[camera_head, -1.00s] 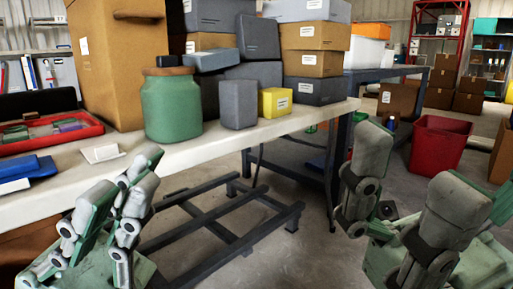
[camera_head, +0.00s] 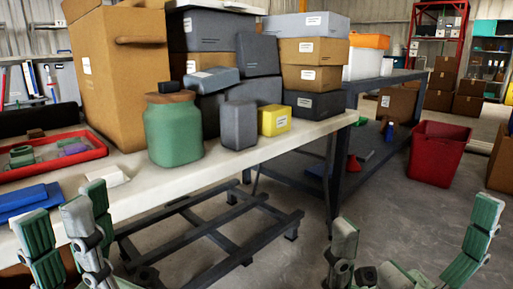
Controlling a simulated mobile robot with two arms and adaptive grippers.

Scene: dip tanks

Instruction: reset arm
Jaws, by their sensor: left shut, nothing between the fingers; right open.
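My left gripper (camera_head: 70,212) is at the lower left, in front of the table's front edge. It is shut with nothing in it, and its finger pads point up. My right gripper (camera_head: 415,218) is at the lower right, over the concrete floor. Its fingers stand wide apart, and nothing is between them. Both wrists are cut off by the bottom of the view.
The white table (camera_head: 225,165) holds a green jar (camera_head: 173,133), a yellow box (camera_head: 274,121), a red tray (camera_head: 95,151), blue items (camera_head: 30,197) and stacked boxes (camera_head: 313,51). A red bin (camera_head: 437,152) stands on the floor at right.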

